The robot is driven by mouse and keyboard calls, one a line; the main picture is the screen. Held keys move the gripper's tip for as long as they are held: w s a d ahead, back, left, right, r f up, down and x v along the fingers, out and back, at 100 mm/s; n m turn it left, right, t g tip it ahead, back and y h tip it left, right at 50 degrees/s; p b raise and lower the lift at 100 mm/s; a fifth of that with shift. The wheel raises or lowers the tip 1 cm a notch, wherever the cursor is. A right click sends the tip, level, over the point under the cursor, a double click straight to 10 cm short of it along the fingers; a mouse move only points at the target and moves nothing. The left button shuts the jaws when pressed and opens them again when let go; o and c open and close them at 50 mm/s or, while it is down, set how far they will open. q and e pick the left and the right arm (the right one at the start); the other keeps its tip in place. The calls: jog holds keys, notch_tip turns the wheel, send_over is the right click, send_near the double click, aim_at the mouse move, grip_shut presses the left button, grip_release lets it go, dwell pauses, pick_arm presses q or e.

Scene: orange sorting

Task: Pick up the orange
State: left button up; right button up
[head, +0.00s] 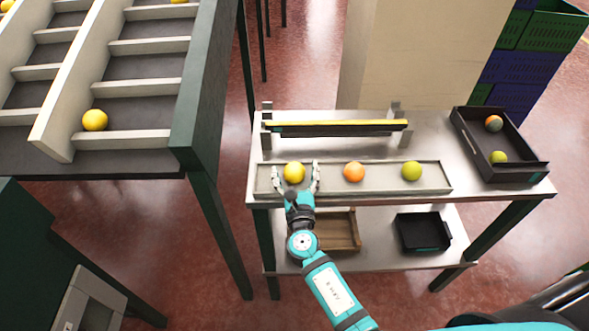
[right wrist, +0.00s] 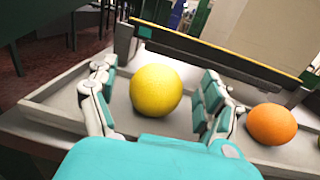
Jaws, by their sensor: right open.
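The orange (head: 354,172) sits in the middle of a shallow grey tray (head: 383,184). In the right wrist view the orange (right wrist: 271,125) lies to the right, outside my fingers. A yellow fruit (head: 294,172) is at the tray's left part and a green fruit (head: 411,171) at its right. My right gripper (head: 295,178) is open, its fingers on either side of the yellow fruit. The right wrist view shows the yellow fruit (right wrist: 156,90) between the open fingers, with gaps on both sides. My left gripper is not in view.
A black bin (head: 499,172) at the table's right holds a patchy orange-grey fruit (head: 494,123) and a green one (head: 498,158). A yellow-topped bar (head: 338,125) stands behind the tray. A slatted rack (head: 140,88) is at left. A wooden box (head: 338,230) and black tray (head: 423,232) sit below.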

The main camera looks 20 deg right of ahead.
jog(key=shift+w+d+f, duration=0.1)
jog(key=shift+w+d, duration=0.05)
jog(key=shift+w, duration=0.55)
jog(key=c, duration=1.3)
